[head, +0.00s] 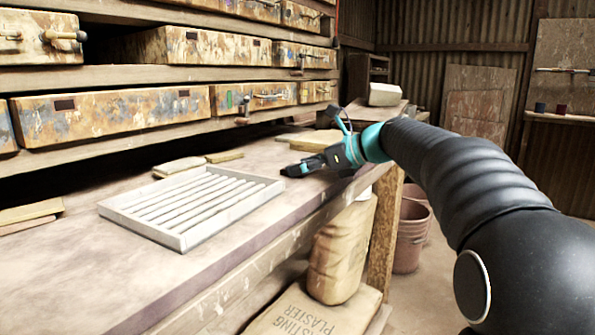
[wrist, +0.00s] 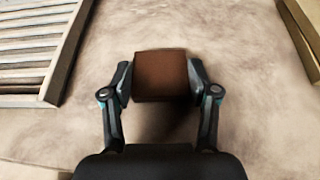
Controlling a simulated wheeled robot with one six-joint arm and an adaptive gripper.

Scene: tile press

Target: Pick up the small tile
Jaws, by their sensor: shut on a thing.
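The small tile (wrist: 161,76) is a brown, nearly square piece in the middle of the wrist view. My gripper (wrist: 160,80) is shut on it, with one finger against its left side and one against its right. A dark shadow lies below the tile in that view; I cannot tell how far the tile is above the bench. In the head view my gripper (head: 290,171) is low over the bench, just right of the white slatted rack. The tile is not distinguishable in the head view.
The slatted rack (head: 112,207) lies on the wooden workbench (head: 75,275), and its edge shows at upper left in the wrist view (wrist: 62,60). Flat slabs (head: 180,166) lie behind it. Paint-stained drawers (head: 115,115) line the back. The bench front is clear.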

